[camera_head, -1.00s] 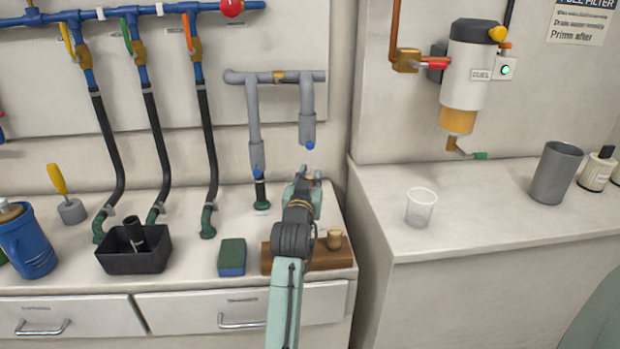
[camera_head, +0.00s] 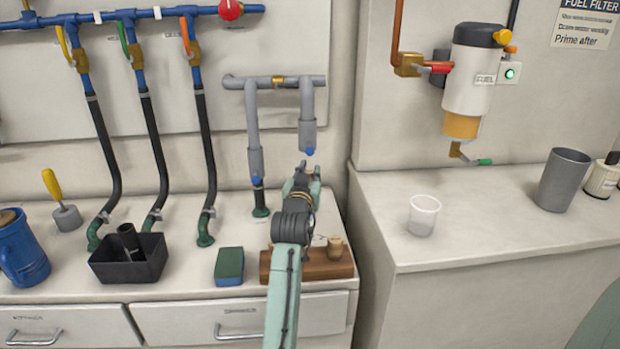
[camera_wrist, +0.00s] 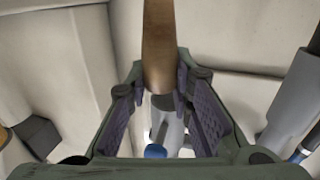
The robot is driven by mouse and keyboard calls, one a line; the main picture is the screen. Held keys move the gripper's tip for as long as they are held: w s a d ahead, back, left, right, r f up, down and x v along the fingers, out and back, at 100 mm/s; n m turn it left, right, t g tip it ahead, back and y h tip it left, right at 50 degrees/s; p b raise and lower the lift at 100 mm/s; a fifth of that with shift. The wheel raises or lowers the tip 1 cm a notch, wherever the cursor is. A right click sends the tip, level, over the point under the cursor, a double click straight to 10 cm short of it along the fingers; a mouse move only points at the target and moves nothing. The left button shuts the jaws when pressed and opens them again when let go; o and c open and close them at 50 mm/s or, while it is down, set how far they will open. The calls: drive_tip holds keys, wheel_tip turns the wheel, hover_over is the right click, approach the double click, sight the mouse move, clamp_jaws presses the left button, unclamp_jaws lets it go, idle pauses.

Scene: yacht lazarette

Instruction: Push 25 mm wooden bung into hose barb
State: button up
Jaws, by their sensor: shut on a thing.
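Behind the bung are a grey pipe end and a blue tip (camera_wrist: 155,151). I cannot tell whether bung and pipe touch. The bung is mostly hidden in the head view. The left-hand grey pipe (camera_head: 254,140) has a blue tip above a green barb (camera_head: 261,212). Which fitting is the hose barb is unclear.
A wooden block (camera_head: 285,268) with a small wooden piece (camera_head: 335,247) sits beneath my arm. A clear cup (camera_head: 423,215) is on the right counter, where free room shows.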

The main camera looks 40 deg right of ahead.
drive_tip(key=shift+w+d+f+b, duration=0.1)
drive_tip(key=shift+w+d, duration=0.3)
drive_tip(key=shift+w, duration=0.25)
drive_tip(key=shift+w+d+r+b, duration=0.15)
drive_tip(key=shift+w+d, duration=0.25)
drive_tip(key=shift+w, duration=0.25)
drive_tip(key=shift+w+d+f+b, duration=0.15)
drive_tip(key=shift+w+d, duration=0.25)
drive_tip(key=shift+w, duration=0.25)
drive_tip(key=shift+f+b, duration=0.95)
drive_tip(key=shift+f, duration=1)
drive_tip(key=o, duration=0.9)
drive_tip(key=shift+r, duration=0.1)
drive_tip(key=shift+o, duration=0.2)
drive_tip(key=shift+a, duration=0.1)
drive_tip(key=v, duration=0.7)
drive_tip(key=shift+s+a, duration=0.15)
drive_tip(key=shift+a, duration=0.05)
